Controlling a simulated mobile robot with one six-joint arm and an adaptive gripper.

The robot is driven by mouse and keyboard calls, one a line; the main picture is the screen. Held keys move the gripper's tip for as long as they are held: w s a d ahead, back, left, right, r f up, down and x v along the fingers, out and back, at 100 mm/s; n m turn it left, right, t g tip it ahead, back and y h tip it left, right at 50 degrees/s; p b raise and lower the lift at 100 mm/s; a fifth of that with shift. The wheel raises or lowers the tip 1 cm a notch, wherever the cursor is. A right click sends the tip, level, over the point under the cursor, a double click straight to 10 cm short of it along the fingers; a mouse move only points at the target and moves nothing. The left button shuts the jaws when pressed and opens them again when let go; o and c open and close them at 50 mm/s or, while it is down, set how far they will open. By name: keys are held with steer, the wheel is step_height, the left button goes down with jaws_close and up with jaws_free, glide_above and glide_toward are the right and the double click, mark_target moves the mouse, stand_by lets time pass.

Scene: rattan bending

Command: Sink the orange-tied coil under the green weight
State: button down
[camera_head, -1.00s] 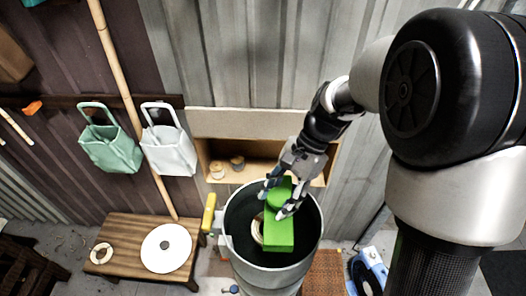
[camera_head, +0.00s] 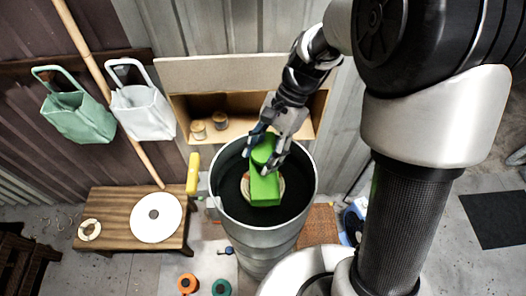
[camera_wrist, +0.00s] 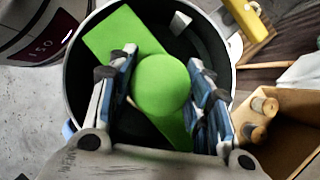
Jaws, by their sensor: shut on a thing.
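The green weight (camera_head: 266,190) is a block with a round knob on top. It also shows in the wrist view (camera_wrist: 115,38). My gripper (camera_head: 259,157) is shut on the knob, with one finger on each side in the wrist view (camera_wrist: 161,72). The weight is inside a tall grey vat (camera_head: 262,238) with a dark interior. A pale coil (camera_head: 282,188) shows around the weight's lower part, mostly hidden under it. I cannot see its tie colour, or whether the weight touches it.
A wooden bench (camera_head: 112,210) at left holds a white disc (camera_head: 156,218) and a small pale ring (camera_head: 89,229). A yellow handle (camera_head: 193,174) stands at the vat's left rim. An open wooden shelf (camera_head: 237,128) with small spools is behind. Orange (camera_head: 187,284) and teal (camera_head: 221,287) rolls lie in front.

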step_height(320, 180, down, 9)
steer(key=b, duration=0.4)
steer(key=shift+r+b, duration=0.2)
steer(key=shift+b, duration=0.15)
steer(key=shift+f, duration=0.25)
steer(key=shift+f+b, duration=2.3)
steer(key=shift+f, duration=1.1)
steer(key=c, duration=0.7)
jaws_free()
steer(key=shift+c, duration=0.2)
steer(key=v, duration=1.2)
